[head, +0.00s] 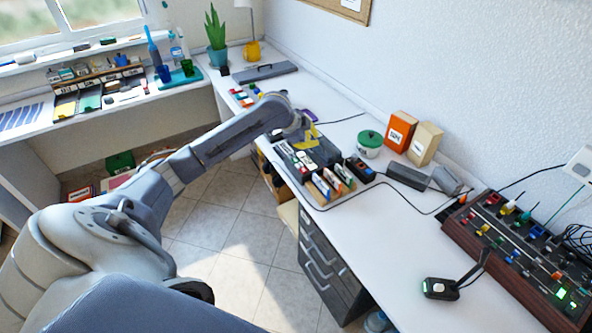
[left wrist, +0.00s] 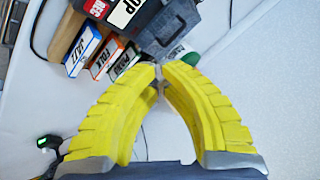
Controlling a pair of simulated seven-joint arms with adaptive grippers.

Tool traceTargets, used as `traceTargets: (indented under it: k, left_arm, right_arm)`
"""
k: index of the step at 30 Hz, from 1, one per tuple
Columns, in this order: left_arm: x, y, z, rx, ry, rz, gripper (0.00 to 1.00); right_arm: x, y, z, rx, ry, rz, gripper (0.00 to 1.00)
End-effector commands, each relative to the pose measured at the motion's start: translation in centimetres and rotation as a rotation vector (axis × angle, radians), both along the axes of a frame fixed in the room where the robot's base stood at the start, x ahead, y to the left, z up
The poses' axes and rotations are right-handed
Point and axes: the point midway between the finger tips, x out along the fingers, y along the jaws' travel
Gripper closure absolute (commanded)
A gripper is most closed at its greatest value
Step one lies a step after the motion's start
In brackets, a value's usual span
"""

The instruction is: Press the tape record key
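The tape recorder (head: 326,153) is a dark box with labelled keys on the white desk. In the left wrist view its dark body (left wrist: 178,22) is at the top. My left gripper (head: 311,136) is above the recorder in the head view. In the left wrist view my left gripper (left wrist: 160,68) has its yellow fingertips together with nothing between them. Whether it touches the recorder cannot be told. My right gripper is not in view.
Cassettes labelled Jazz (left wrist: 82,50), Folk (left wrist: 106,58) and Piano (left wrist: 125,62) stand beside the recorder. A green-lidded tin (head: 369,144) and an orange box (head: 399,131) stand behind. A mixer (head: 520,250) is at the right. The desk between is mostly clear, crossed by a cable.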

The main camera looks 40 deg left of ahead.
Motion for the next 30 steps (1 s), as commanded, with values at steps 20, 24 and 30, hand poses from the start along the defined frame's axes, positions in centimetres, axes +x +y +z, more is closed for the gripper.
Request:
traceTargets:
  k: [20, 24, 30]
  left_arm:
    - [-0.8, -0.4, -0.4, -0.008, 0.053, -0.041, 1.00]
    - [-0.8, -0.4, -1.1, -0.009, 0.054, -0.041, 1.00]
    - [-0.8, -0.5, -3.1, -0.011, 0.054, -0.040, 1.00]
  right_arm:
    - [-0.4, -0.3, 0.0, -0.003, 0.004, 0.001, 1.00]
    - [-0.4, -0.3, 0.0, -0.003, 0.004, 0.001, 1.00]
    - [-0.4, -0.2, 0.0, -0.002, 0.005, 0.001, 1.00]
